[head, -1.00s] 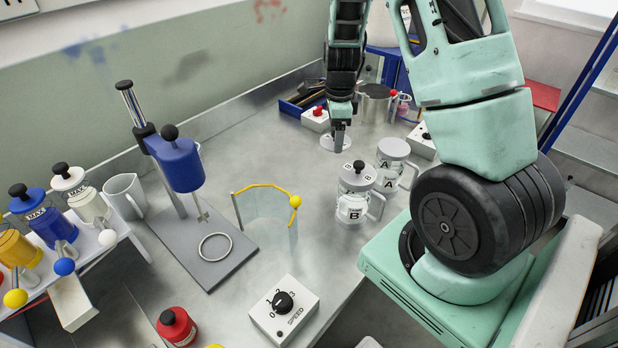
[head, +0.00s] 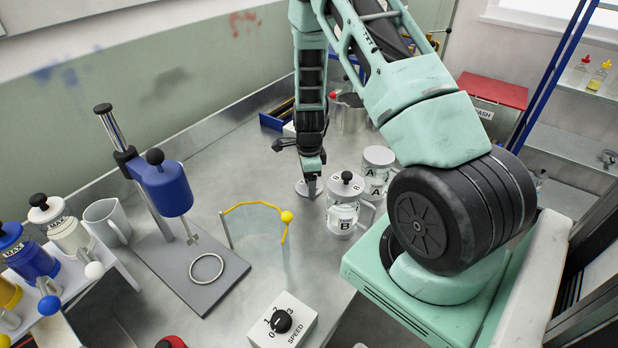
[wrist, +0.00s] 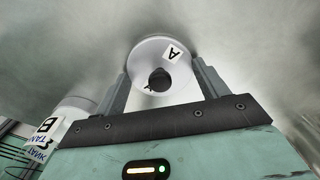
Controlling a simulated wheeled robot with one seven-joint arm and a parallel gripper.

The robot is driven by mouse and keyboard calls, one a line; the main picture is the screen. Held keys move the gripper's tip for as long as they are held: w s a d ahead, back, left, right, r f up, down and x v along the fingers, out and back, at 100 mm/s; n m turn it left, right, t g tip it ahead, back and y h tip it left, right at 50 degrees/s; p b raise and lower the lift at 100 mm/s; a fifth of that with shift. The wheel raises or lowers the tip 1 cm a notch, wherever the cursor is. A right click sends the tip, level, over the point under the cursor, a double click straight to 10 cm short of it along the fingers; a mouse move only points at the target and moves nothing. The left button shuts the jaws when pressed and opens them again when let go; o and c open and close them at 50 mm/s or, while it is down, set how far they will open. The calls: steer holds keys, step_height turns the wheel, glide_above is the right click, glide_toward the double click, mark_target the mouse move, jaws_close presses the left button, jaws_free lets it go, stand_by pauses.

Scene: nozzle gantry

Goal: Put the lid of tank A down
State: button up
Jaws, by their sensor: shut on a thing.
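The lid of tank A (wrist: 152,50) is a pale round disc with a black knob and A labels. My gripper (wrist: 161,76) is shut on it, with one finger on each side of the knob. In the head view my gripper (head: 312,178) points down, with the grey lid (head: 302,188) low over the bench. I cannot tell whether the lid touches the bench. Tank A (head: 377,172), a clear jar with a handle and no black knob showing on top, stands behind and right of tank B (head: 343,216). Tank B wears a black-knobbed lid and also shows in the wrist view (wrist: 62,125).
A clear curved shield (head: 262,245) with a yellow edge stands left of tank B. Bare bench lies between the shield and my gripper.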

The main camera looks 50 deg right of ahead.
steer(key=shift+f, duration=0.2)
steer(key=o, duration=1)
steer(key=shift+r, duration=0.1)
step_height(320, 180, up, 12)
steer(key=shift+r+b, duration=0.15)
steer(key=shift+b, duration=0.9)
steer(key=shift+a, duration=0.1)
